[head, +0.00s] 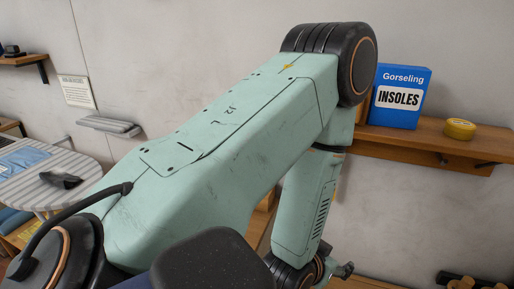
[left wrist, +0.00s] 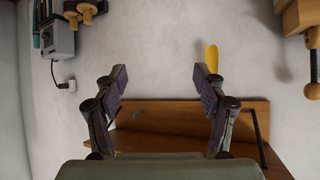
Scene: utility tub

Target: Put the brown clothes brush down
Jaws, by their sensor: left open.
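My left gripper (left wrist: 160,76) is open in the left wrist view, its two dark fingers wide apart with nothing between their tips. A pale wall lies beyond the gap. In the head view my left arm fills the middle, and its wrist reaches down past the bottom edge. I cannot make out the brown clothes brush for certain in either view. My right gripper is not in view.
A wooden shelf (left wrist: 190,106) lies behind the fingers, and a yellow handle (left wrist: 212,58) stands near the right fingertip. In the head view a blue insoles box (head: 400,96) and yellow tin (head: 459,129) sit on a wall shelf (head: 420,150). A striped ironing board (head: 45,185) stands left.

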